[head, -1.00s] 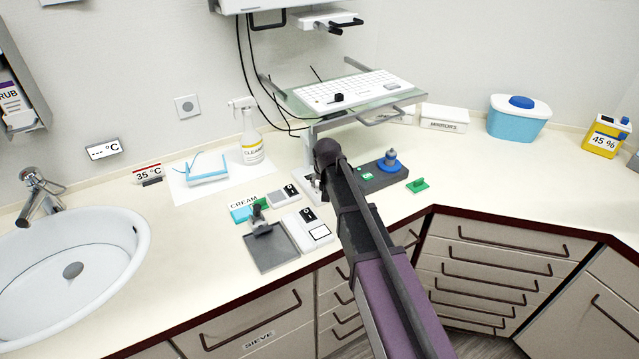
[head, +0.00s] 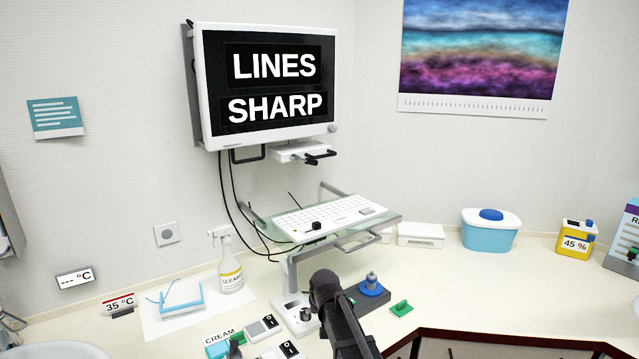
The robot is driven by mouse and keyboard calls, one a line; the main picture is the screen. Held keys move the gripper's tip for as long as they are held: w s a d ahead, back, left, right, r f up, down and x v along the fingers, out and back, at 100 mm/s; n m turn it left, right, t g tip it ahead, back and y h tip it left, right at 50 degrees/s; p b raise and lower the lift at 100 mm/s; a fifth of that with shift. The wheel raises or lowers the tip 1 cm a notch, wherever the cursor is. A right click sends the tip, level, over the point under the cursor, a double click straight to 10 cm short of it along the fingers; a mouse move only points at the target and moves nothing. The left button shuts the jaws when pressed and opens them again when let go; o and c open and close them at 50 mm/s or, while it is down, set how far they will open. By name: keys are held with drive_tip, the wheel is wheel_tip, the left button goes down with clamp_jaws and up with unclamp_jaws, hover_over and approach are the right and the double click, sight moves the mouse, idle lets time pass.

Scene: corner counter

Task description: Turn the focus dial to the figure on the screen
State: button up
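The screen (head: 266,85) hangs on the back wall and reads "LINES SHARP" in white on black; no number shows on it. A round blue knob with a grey top (head: 371,285) sits on a dark box (head: 350,298) on the counter. I cannot tell whether it is the focus dial, and no scale is readable. The dark end of my arm (head: 324,287) is just left of the knob, in front of a small white device (head: 291,305). My gripper's fingers cannot be made out, so their opening and any contact are unclear.
A glass shelf with a keyboard (head: 330,217) overhangs behind my arm. A spray bottle (head: 230,264) and white sheet are left. A green piece (head: 401,308) lies right of the knob. A blue tub (head: 490,232) and yellow box (head: 576,239) stand back right; counter before them is clear.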

drive_tip(key=shift+m+g+h, duration=0.3)
drive_tip(key=shift+m+g, duration=0.1)
drive_tip(key=shift+g, duration=0.4)
drive_tip(key=s+d, duration=0.3)
drive_tip(key=s+d+f, duration=0.1)
drive_tip(key=s+d, duration=0.1)
drive_tip(key=s, duration=0.1)
drive_tip(key=s+d, duration=0.3)
drive_tip(key=shift+s+d+f, duration=0.15)
drive_tip(key=shift+d+f, duration=0.1)
drive_tip(key=shift+d, duration=0.05)
drive_tip(key=s+d+g, duration=0.1)
drive_tip(key=s+d, duration=0.3)
drive_tip(key=s, duration=0.2)
drive_tip(key=s+d+f+m+g+b, duration=0.1)
drive_tip(key=s+d, duration=0.3)
drive_tip(key=s, duration=0.3)
drive_tip(key=shift+s+d+f+g, duration=0.2)
drive_tip(key=shift+d+g, duration=0.1)
drive_tip(key=shift+d, duration=0.1)
